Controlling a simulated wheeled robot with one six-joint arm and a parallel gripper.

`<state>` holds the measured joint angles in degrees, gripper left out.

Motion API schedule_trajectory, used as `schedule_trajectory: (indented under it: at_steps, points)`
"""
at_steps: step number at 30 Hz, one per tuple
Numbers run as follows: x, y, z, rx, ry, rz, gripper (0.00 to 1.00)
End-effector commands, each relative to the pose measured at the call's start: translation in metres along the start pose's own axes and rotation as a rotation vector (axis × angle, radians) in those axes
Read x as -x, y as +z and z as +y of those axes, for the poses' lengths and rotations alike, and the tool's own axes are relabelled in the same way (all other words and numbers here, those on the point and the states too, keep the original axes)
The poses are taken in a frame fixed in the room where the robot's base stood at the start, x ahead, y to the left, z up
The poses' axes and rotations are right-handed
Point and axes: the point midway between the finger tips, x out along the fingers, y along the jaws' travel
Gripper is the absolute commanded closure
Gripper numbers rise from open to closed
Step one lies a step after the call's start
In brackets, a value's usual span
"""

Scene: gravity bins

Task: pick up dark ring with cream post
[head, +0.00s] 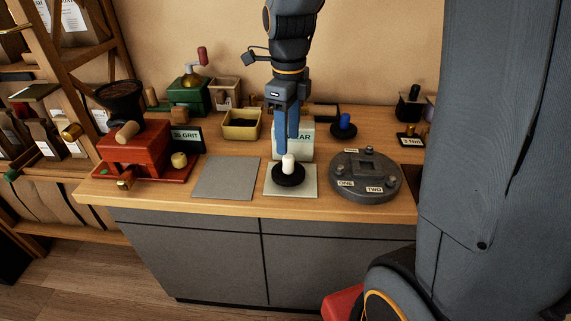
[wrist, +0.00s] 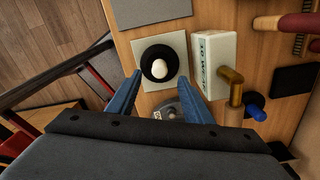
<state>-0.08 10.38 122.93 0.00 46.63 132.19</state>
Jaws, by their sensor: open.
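The dark ring (head: 289,177) lies on a pale square plate (head: 277,192) near the counter's front edge. Its cream post (head: 288,162) stands upright in the middle. In the wrist view the dark ring (wrist: 147,67) and cream post (wrist: 160,67) lie just beyond and between my fingertips. My gripper (head: 287,147) has blue fingers, points down and is above and slightly behind the post in the head view. In the wrist view its fingers (wrist: 166,92) are spread apart with nothing between them. Contact with the ring does not show.
A white labelled block (head: 304,143) stands close behind the ring. A grey round base (head: 365,188) with labels is to the right. A grey square mat (head: 227,179) is left and bare. A red grinder (head: 140,150) stands far left, and a blue-post dark ring (head: 343,130) behind right.

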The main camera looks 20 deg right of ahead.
Motion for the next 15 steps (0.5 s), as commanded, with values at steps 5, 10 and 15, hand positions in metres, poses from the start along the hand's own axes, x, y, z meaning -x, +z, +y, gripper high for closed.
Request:
schedule_trajectory:
  at_steps: [5,10,15]
  points:
    - [-0.018,-0.001,0.001,-0.008,0.004,0.004,0.54]
    - [-0.032,-0.002,0.001,-0.007,0.004,0.003,0.54]
    - [-0.054,-0.004,0.002,-0.006,0.005,0.004,0.54]
